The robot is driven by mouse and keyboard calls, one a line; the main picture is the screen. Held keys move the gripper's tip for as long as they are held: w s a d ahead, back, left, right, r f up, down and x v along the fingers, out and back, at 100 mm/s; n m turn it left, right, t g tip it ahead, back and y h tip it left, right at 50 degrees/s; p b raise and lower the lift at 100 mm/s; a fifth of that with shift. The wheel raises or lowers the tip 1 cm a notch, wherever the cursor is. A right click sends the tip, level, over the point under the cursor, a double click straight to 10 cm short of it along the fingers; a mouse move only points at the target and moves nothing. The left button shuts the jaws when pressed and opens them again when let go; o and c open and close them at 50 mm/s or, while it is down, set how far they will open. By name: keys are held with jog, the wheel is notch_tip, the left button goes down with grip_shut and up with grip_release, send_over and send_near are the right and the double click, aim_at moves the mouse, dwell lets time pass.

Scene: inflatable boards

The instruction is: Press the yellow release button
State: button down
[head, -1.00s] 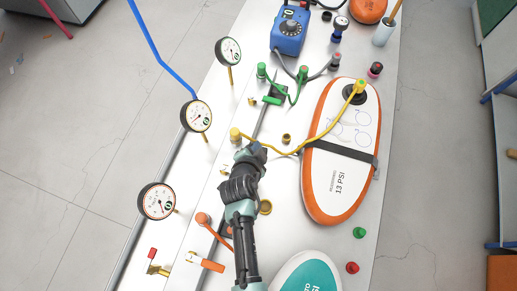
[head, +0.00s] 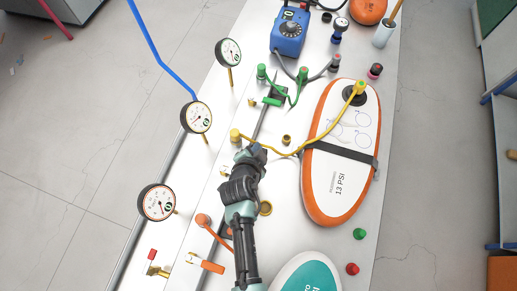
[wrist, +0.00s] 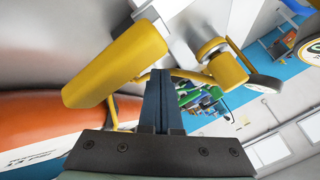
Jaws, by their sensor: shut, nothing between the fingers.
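A yellow knob-like fitting (head: 235,134) with a yellow hose (head: 285,153) stands on the bench just beyond my gripper (head: 250,153). In the wrist view a large yellow block-shaped part (wrist: 118,60) is close, up and left of my gripper's shut fingers (wrist: 165,78). A yellow round fitting (wrist: 226,68) is to their right, farther off. I cannot tell for sure which yellow part is the release button. My gripper is shut and empty, and I cannot tell whether it touches the yellow block. My arm hides part of the bench beneath it.
A white and orange board (head: 322,195) with a dark strap lies right of my gripper. Gauges (head: 196,117) stand along the left edge. A green lever (head: 271,100) is beyond, and an orange lever (head: 206,265) nearer. A teal board (head: 308,275) is at the front.

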jog(key=shift+f, duration=0.1)
dwell(0.7)
jog(key=shift+f+b, duration=0.35)
jog(key=shift+b, duration=0.2)
jog(key=shift+f, duration=0.15)
jog(key=shift+s+f+b, duration=0.5)
jog(key=shift+f+b, duration=0.35)
jog(key=shift+b, duration=0.05)
dwell(1.0)
jog(key=shift+r+p, duration=0.4)
jog(key=shift+r, duration=0.05)
jog(key=r+p, duration=0.4)
jog(key=r, duration=0.1)
jog(key=shift+w+r, duration=0.2)
jog(key=shift+w, duration=0.1)
dwell(0.8)
